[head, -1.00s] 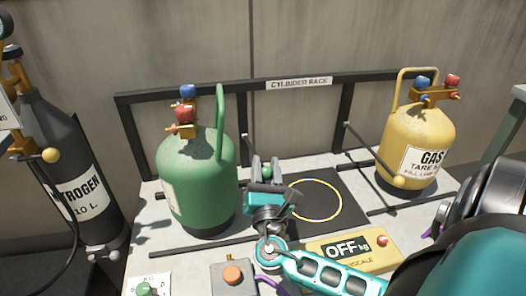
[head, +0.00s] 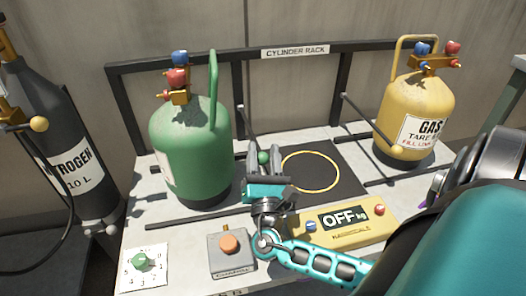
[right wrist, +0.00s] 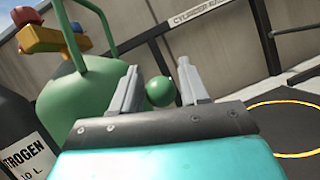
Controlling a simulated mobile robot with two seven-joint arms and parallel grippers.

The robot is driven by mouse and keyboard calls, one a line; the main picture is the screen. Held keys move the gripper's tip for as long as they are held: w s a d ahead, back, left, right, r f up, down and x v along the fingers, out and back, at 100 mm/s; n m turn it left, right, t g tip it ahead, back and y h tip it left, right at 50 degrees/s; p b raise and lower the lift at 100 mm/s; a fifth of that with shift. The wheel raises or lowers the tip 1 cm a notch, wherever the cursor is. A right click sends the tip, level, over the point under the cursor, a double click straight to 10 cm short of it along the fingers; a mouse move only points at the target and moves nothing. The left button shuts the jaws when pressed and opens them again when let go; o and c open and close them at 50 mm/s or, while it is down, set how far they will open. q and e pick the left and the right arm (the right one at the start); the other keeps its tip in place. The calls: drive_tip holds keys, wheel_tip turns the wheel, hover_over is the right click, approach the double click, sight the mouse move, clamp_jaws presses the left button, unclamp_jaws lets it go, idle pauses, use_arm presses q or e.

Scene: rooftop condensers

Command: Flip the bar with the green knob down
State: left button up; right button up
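The green knob (head: 263,157) is on the end of a thin dark bar (head: 250,122) that slants down and forward from the rack post beside the green cylinder (head: 190,145). My right gripper (head: 263,155) is at the knob, with a finger on each side of it in the head view. In the right wrist view the knob (right wrist: 160,92) shows between the two spread fingertips (right wrist: 158,78), with gaps on both sides. I cannot tell how far beyond the tips it is. The bar is mostly hidden there. My left gripper is not in view.
A yellow gas cylinder (head: 412,110) stands at the right, by a second bar with a yellow knob (head: 398,150). A yellow scale display (head: 345,226), a grey button box (head: 231,252) and a dial (head: 141,261) lie in front. The ringed black mat (head: 340,185) is empty.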

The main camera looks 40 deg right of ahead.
drive_tip(key=shift+o, duration=1.1)
drive_tip(key=shift+w+d, duration=0.1)
drive_tip(key=v, duration=1.3)
drive_tip(key=shift+p, duration=0.35)
drive_tip(key=shift+r, duration=0.1)
